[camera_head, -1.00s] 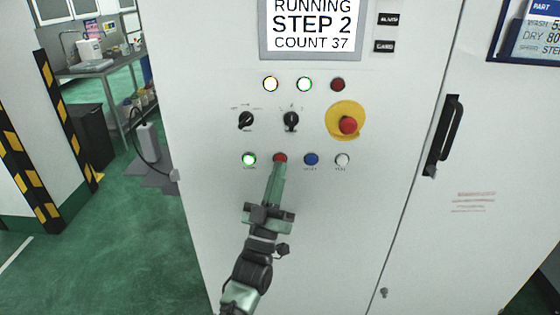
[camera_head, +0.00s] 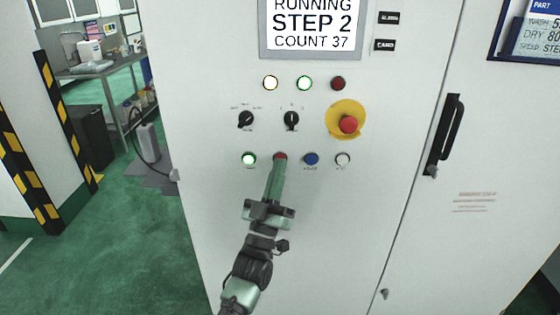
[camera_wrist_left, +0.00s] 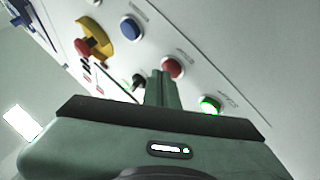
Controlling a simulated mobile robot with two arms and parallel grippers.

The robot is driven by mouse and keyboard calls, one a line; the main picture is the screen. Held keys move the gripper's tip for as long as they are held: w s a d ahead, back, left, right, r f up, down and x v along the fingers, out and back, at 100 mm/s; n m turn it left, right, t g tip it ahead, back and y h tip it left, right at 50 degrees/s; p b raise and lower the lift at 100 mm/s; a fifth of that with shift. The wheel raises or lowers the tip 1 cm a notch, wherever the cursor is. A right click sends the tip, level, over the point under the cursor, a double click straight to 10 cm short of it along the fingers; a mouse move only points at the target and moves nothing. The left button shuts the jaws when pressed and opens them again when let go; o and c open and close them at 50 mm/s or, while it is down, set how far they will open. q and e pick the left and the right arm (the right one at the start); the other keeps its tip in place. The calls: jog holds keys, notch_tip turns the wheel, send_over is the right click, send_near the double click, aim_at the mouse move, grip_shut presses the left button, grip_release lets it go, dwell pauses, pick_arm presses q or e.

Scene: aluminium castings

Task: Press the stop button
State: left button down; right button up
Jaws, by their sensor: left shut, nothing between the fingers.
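The red button (camera_head: 281,156) is in the lower row of the white cabinet's panel, between a lit green button (camera_head: 248,159) and a blue button (camera_head: 311,159). My left gripper (camera_head: 280,164) is shut and empty, its fingertips just below the red button and overlapping its lower edge in the head view. In the left wrist view the red button (camera_wrist_left: 172,68) is right beside the fingertips (camera_wrist_left: 160,76); I cannot tell whether they touch. The display (camera_head: 311,25) reads RUNNING, STEP 2, COUNT 37. My right gripper is not in view.
A red emergency mushroom button (camera_head: 348,124) on a yellow plate sits up and right. Two black selector knobs (camera_head: 246,120) and indicator lamps (camera_head: 304,83) are above the row. A white button (camera_head: 343,159) is at the right. A black door handle (camera_head: 443,135) sticks out farther right.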

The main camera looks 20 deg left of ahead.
pick_arm(q)
jog(key=shift+w, duration=0.15)
dwell(0.5)
jog(key=shift+s+d+p, duration=0.2)
jog(key=shift+s+p, duration=0.15)
jog(key=shift+s, duration=0.5)
jog(key=s+p, duration=0.1)
jog(key=s, duration=0.1)
jog(key=s+d+p, duration=0.1)
jog(key=s, duration=0.1)
jog(key=shift+s+d, duration=0.2)
jog(key=shift+s, duration=0.2)
